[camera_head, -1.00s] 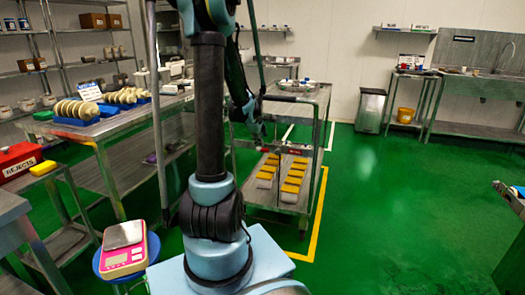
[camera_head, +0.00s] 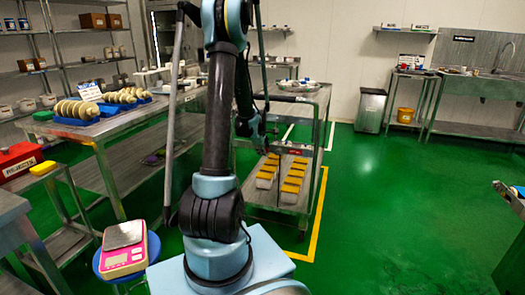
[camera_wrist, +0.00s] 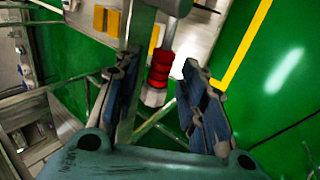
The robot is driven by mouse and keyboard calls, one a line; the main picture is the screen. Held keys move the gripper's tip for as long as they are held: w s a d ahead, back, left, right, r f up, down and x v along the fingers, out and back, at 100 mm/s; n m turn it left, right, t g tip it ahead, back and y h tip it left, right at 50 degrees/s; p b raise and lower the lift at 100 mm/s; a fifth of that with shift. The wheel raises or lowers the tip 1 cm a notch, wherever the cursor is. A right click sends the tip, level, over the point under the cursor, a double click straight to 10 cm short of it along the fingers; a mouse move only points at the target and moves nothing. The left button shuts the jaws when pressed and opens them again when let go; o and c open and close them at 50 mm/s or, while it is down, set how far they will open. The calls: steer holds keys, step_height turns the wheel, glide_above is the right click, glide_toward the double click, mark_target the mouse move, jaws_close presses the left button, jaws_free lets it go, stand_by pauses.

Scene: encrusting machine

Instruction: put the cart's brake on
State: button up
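The metal cart (camera_head: 312,96) stands on the green floor in the middle of the head view, with a top shelf and a lower shelf. In the wrist view a lever-like rod with a red ribbed grip (camera_wrist: 160,68) and a pale end lies in the gap between my fingers. It may be the cart's brake lever; a small red spot also shows at the cart in the head view (camera_head: 281,152). My gripper (camera_wrist: 160,64) is open, with a finger on each side of the red grip and visible gaps. In the head view my arm partly hides the cart's left side.
Yellow-topped blocks (camera_head: 293,180) lie on the cart's lower shelf. A yellow floor line (camera_head: 318,215) runs along the cart's right side. A workbench (camera_head: 125,128) stands to the left. A pink scale (camera_head: 124,248) sits on a stool.

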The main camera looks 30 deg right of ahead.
steer(key=shift+f, duration=0.2)
steer(key=shift+c, duration=0.6)
jaws_close()
steer(key=shift+d, duration=0.1)
steer(key=shift+d, duration=0.1)
